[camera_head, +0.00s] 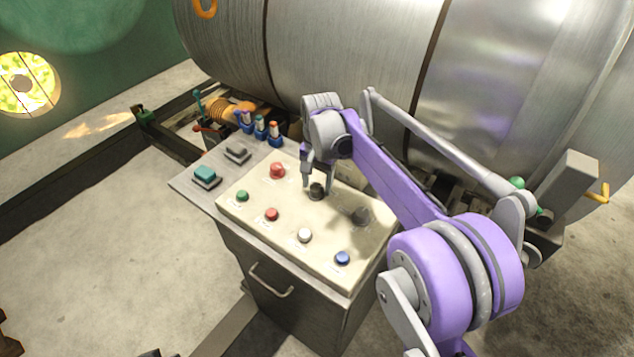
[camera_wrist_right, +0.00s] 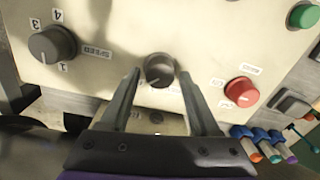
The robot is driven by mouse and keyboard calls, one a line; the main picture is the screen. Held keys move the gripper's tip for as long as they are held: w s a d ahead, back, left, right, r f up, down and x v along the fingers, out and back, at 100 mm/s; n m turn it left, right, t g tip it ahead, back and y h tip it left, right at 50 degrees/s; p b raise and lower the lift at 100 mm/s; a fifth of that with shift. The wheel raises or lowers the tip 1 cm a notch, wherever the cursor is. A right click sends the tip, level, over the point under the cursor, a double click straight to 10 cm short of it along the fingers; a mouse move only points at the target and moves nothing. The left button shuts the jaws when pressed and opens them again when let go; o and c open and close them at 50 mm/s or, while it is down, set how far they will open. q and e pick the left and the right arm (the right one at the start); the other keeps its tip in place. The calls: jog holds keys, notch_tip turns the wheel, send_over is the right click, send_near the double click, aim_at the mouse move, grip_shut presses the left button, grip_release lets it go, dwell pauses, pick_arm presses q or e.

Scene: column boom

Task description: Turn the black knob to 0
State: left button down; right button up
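A black knob (camera_head: 316,190) stands on the cream top of a control panel (camera_head: 335,262). In the right wrist view the knob (camera_wrist_right: 159,70) sits between the fingertips of my right gripper (camera_wrist_right: 159,76), with a small gap visible on each side. That gripper (camera_head: 318,186) is open and points down at the panel in the head view. The markings around this knob are mostly hidden or too small to read, so its setting cannot be told. A second dark knob (camera_wrist_right: 53,44), labelled SPEED, is at the left in the wrist view. My left gripper is out of view.
Several coloured markers (camera_head: 261,127) stand at the panel's back left edge. A large metal drum (camera_head: 350,55) lies behind the panel. Open floor lies to the left.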

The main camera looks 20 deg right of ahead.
grip_shut()
jog(key=n, duration=0.4)
jog(key=shift+n, duration=0.3)
jog(key=n, duration=0.4)
jog(key=shift+w+p, duration=0.1)
jog(key=shift+p, duration=0.25)
dwell(0.3)
jog(key=shift+o, duration=1.4)
grip_release()
jog(key=shift+r, duration=0.1)
